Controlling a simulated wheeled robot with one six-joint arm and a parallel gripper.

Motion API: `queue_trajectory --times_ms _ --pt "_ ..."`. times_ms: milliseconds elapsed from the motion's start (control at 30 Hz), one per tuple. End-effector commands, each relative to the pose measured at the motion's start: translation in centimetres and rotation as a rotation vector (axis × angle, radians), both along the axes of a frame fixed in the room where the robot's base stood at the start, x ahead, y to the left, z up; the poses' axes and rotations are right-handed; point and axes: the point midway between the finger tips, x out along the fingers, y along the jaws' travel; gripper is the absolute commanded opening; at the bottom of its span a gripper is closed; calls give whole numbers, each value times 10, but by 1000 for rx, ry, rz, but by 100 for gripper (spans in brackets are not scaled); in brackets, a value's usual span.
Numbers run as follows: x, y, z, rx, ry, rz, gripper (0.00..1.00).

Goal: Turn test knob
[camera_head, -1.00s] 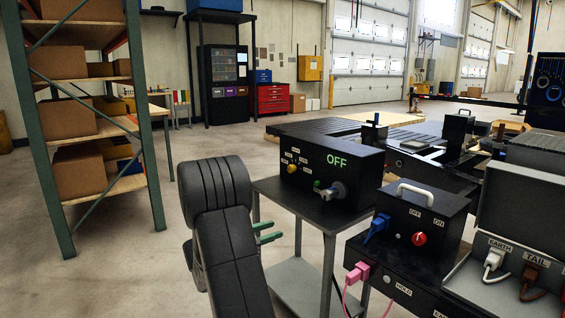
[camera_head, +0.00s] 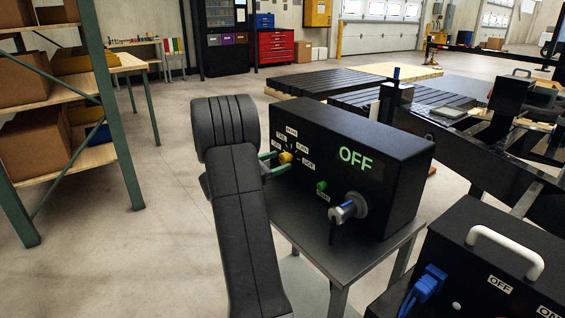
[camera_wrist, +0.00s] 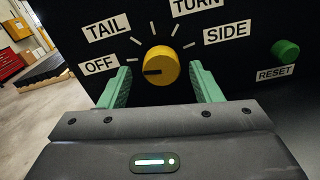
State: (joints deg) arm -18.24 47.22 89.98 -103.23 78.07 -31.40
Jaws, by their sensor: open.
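The yellow test knob (camera_wrist: 161,66) is on the front of a black box (camera_head: 400,165). In the wrist view its dark pointer mark points left, toward the OFF label (camera_wrist: 99,65). Labels TAIL (camera_wrist: 106,28), TURN and SIDE (camera_wrist: 227,34) fan around it. My gripper (camera_wrist: 163,86) is open, with one green finger on each side of the knob's lower half; I cannot tell whether they touch it. In the head view the knob (camera_head: 285,157) shows just beyond my green fingers (camera_head: 275,163). The box's display reads OFF (camera_head: 355,158) in green.
A green RESET button (camera_wrist: 286,51) is right of the knob. A connector (camera_head: 347,208) with a blue part juts from the box front. The box stands on a grey metal table (camera_head: 350,265). A second black box with a white handle (camera_head: 505,250) is at lower right. Shelving stands left.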

Motion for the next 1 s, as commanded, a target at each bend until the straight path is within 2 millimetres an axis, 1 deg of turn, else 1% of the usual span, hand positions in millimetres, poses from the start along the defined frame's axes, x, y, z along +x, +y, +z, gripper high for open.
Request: queue_trajectory --times_ms 33,200,533,567,700,767,800,1000 --pt "4 -7 -1 1 -1 -3 58" --pt "13 -18 0 1 -1 -1 58" --pt "15 -21 0 1 1 0 58" --pt "15 -21 0 1 1 0 54" --pt "15 -21 0 1 1 0 27" --pt "15 -20 0 1 1 0 15" --pt "15 -20 0 1 1 0 13" --pt "15 -20 -1 9 -12 0 14"
